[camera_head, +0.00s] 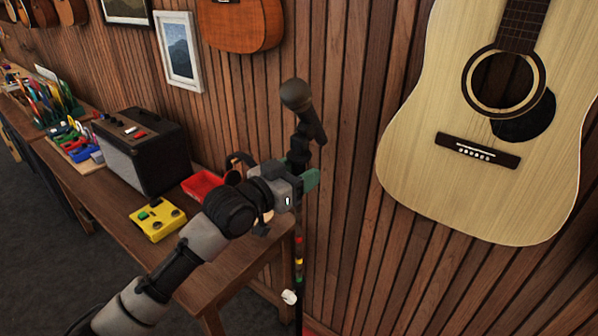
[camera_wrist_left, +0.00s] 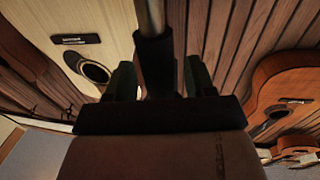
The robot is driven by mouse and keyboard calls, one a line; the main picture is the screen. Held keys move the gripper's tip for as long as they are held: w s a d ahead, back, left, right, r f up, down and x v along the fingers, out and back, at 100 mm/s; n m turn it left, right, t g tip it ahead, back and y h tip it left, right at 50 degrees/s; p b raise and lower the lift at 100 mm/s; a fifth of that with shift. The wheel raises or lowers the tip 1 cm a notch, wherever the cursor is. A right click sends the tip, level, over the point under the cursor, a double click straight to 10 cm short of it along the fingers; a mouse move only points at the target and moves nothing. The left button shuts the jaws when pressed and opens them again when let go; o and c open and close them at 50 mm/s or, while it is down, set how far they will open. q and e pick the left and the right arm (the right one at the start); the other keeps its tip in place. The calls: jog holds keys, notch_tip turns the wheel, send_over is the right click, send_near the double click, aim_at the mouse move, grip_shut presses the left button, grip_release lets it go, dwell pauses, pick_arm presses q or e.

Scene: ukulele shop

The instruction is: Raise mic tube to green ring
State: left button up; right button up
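The microphone (camera_head: 296,95) sits tilted in a black clip at the top of the stand, against the wood wall. A white knob (camera_head: 289,297) sits lower on the stand. My left gripper (camera_head: 304,170) is at the stand just below the microphone clip. In the left wrist view its dark fingers (camera_wrist_left: 160,82) flank a black collar (camera_wrist_left: 155,62) and grey tube; contact is unclear. My right gripper is not in view.
The wooden table (camera_head: 240,262) left of the stand carries an amplifier (camera_head: 142,150), a yellow pedal (camera_head: 157,219) and a red tray (camera_head: 202,185). A pale guitar (camera_head: 420,165) hangs right of the stand. Bare wall lies between stand and guitar.

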pick_arm(q)
jog(key=shift+s+a+f+b, duration=0.2)
jog(key=shift+s+a+b, duration=0.1)
jog(key=shift+s+a, duration=0.1)
jog(key=b+v, duration=0.3)
jog(key=v, duration=0.6)
jog(key=shift+s+a+r, duration=0.2)
jog(key=shift+s+a, duration=0.05)
